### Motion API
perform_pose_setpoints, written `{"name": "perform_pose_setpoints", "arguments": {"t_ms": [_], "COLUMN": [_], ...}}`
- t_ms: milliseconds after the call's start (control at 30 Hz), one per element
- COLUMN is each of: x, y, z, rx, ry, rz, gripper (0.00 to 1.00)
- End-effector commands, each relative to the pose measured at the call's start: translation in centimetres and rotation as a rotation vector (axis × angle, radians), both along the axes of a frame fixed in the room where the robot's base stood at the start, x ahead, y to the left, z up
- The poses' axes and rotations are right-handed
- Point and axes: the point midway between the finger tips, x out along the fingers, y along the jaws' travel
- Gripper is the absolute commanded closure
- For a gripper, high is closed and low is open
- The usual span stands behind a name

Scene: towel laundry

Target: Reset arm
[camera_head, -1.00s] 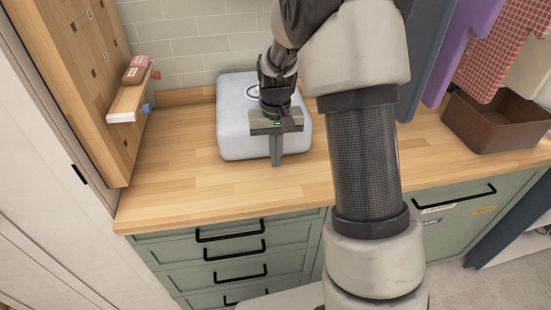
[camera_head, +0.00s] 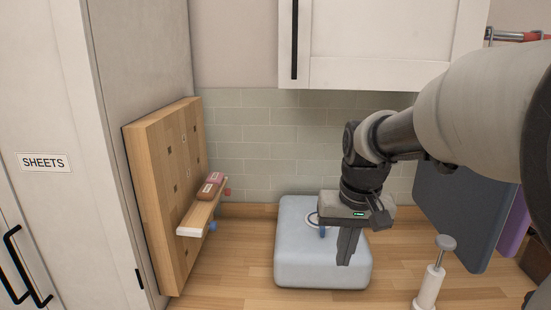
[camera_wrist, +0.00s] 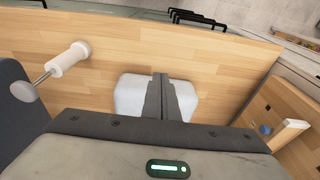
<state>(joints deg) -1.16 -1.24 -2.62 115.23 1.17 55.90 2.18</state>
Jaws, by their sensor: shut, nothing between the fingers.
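My gripper (camera_head: 347,248) hangs fingers-down in front of and above a pale blue-grey rounded block (camera_head: 296,262) on the wooden counter. Its fingers are together with nothing between them. In the wrist view the shut fingers (camera_wrist: 162,85) cover the middle of the same block (camera_wrist: 131,97). The fingers hide part of the block, and I cannot tell how far above it they are. My arm reaches in from the right of the head view.
A wooden pegboard (camera_head: 165,190) with a small shelf (camera_head: 201,213) stands left. A white post with a grey knob (camera_head: 429,288) stands right, beside a dark grey hanging panel (camera_head: 462,215). A white cabinet (camera_head: 385,45) hangs above. A door marked SHEETS (camera_head: 45,205) is far left. Counter left of the block is clear.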

Motion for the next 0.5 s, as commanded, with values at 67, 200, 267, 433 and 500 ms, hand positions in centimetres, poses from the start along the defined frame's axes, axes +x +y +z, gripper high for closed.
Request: {"name": "perform_pose_setpoints", "arguments": {"t_ms": [67,200,267,433,500], "x": [-3.2,-8.4,-10.4,-14.2,-15.0], "y": [0.2,0.4,0.5,0.6,0.6], "z": [3.4,6.5,7.3,7.9,7.9], "rx": [-0.001,-0.01,-0.016,-0.031,-0.034], "ry": [-0.065,-0.166,-0.204,-0.283,-0.302], "rz": [0.013,0.036,0.044,0.06,0.064], "gripper": [1.0,1.0,1.0,1.0,1.0]}}
